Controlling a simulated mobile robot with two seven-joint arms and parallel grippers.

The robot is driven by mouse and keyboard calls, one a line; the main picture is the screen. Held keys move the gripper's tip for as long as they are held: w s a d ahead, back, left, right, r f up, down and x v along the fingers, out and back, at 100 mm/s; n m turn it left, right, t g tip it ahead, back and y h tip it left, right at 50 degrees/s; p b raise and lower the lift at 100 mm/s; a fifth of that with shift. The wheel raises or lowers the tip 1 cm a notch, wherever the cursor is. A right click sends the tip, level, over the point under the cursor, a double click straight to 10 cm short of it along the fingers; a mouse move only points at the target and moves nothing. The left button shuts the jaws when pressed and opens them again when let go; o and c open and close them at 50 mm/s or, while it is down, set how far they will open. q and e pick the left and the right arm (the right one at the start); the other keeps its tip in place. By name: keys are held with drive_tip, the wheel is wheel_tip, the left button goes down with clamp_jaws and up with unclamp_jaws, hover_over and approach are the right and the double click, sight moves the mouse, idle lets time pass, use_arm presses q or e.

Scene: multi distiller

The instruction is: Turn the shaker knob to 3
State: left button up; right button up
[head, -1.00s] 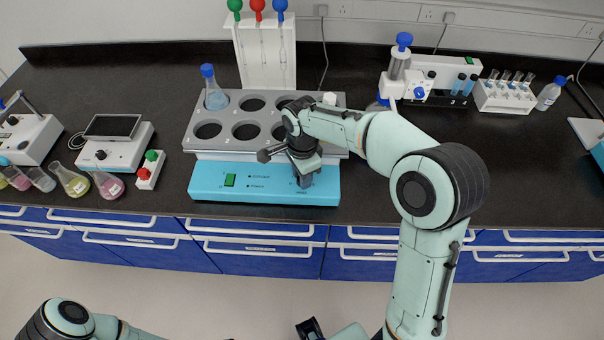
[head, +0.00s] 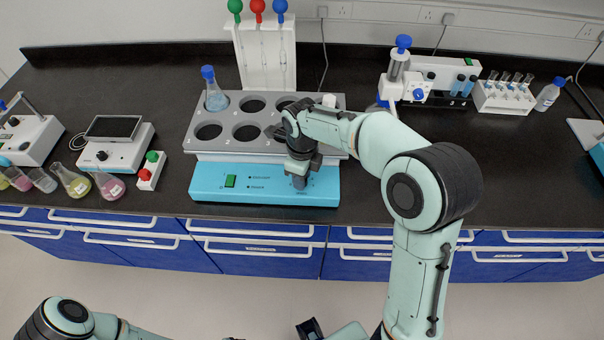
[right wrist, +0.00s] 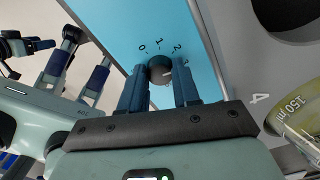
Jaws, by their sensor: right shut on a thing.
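The turquoise-fronted shaker (head: 262,199) stands on the black bench, with a grey top of round holes. A pale line on the knob points roughly to the right there, but I cannot tell the exact setting. My right gripper (right wrist: 158,88) is shut on the knob, one finger on each side; it also shows over the panel in the head view (head: 300,178).
A blue-capped flask (head: 214,97) stands in a shaker hole. A small red-and-green switch box (head: 149,171), a device with a screen (head: 113,142) and several flasks are to the left. A tube rack (head: 503,97) stands at right. The bench right of my arm is mostly clear.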

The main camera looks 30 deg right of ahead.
use_arm(q)
drive_tip(key=shift+r, duration=0.1)
use_arm(e)
drive_tip(key=shift+m, duration=0.8)
drive_tip(key=o, duration=1.1)
drive_tip(key=shift+c, duration=0.2)
use_arm(q)
drive_tip(key=shift+w+r+p, duration=0.4)
drive_tip(key=shift+r+p, duration=0.1)
drive_tip(key=shift+r, duration=0.1)
drive_tip(key=shift+w+r+p, duration=0.4)
drive_tip(key=shift+r+p, duration=0.1)
drive_tip(key=shift+r, duration=0.1)
use_arm(e)
wheel_tip(320, 180, up, 13)
drive_tip(key=shift+r, duration=0.2)
